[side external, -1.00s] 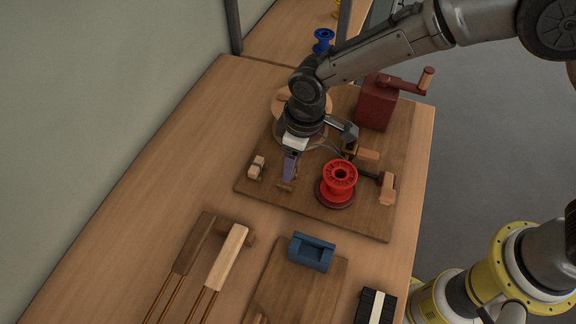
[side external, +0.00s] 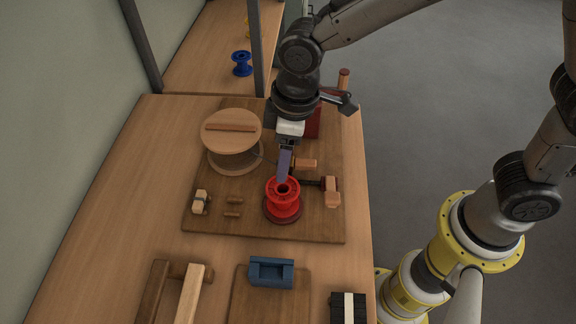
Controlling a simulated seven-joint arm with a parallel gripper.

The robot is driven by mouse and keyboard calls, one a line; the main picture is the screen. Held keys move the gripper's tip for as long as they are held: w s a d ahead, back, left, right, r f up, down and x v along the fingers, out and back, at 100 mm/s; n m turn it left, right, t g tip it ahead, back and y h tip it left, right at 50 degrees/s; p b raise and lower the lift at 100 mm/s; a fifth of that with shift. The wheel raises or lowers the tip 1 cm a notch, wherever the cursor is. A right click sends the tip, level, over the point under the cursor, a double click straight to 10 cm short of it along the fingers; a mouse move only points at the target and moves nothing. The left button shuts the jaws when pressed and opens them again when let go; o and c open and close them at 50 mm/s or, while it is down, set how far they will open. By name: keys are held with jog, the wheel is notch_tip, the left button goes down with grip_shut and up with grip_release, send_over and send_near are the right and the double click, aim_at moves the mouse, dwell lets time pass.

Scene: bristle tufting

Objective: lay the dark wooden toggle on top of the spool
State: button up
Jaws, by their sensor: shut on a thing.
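The dark wooden toggle cannot be made out clearly; what is between the fingertips is hidden by the fingers. Whether the fingertips touch the spool cannot be told.
A large wooden reel (side external: 238,160) with a reddish bar on top stands left of my gripper. A clamp with a wooden handle (side external: 332,195) is right of the spool. A blue block (side external: 270,272) lies in front. A small pale block (side external: 200,202) sits at the left.

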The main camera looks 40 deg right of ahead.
jog(key=shift+w+f, duration=0.15)
jog(key=shift+f, duration=1.8)
jog(key=shift+f, duration=0.1)
jog(key=shift+f, duration=0.4)
jog(key=shift+f, duration=1)
dwell(0.5)
jog(key=o, duration=1.4)
jog(key=shift+c, duration=0.2)
notch_tip(320, 180, up, 14)
jog(key=s+d, duration=0.1)
jog(key=shift+f, duration=0.15)
